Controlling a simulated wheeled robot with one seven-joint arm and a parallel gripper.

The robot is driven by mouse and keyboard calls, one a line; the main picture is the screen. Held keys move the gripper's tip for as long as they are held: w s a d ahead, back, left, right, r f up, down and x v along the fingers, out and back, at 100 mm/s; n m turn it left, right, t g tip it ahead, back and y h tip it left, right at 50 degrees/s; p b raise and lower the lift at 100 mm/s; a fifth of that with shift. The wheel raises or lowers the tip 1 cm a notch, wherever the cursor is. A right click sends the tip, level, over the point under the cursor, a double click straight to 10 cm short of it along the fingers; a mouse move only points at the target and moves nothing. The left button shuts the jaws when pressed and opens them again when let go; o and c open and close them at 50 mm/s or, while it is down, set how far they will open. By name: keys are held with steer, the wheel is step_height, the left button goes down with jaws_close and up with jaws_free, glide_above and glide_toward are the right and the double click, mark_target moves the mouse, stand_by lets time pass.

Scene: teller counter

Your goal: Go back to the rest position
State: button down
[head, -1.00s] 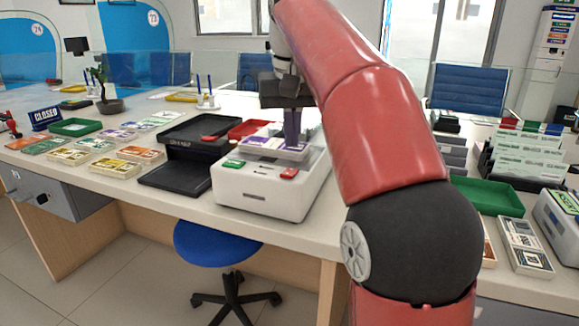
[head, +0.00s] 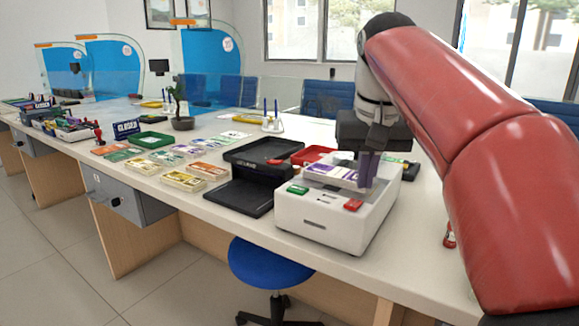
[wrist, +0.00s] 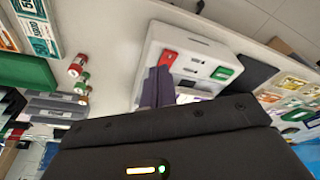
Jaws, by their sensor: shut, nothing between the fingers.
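My gripper (head: 367,170) is shut and empty, pointing down beside and above the right part of the white counting machine (head: 322,222). In the wrist view its dark purple-grey fingers (wrist: 157,88) lie together in front of the white machine (wrist: 190,50). The machine has a green button (head: 298,190) and a red button (head: 353,204), and a purple banknote bundle (head: 330,173) lies in its top. The fingertips overlap the machine's top edge in the head view; I cannot tell if they touch it. My red arm comes in from the right.
A black tray unit (head: 240,193) stands left of the machine, with a red tray (head: 312,155) behind. Several banknote bundles (head: 182,181), a green tray (head: 147,141) and a plant (head: 182,110) are further left. A blue stool (head: 268,263) stands before the counter.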

steer(key=s+f+t, duration=0.1)
steer(key=s+f, duration=0.8)
steer(key=f, duration=0.2)
steer(key=s+f+t, duration=0.2)
steer(key=s+f, duration=0.7)
steer(key=f, duration=0.3)
steer(key=shift+n, duration=0.4)
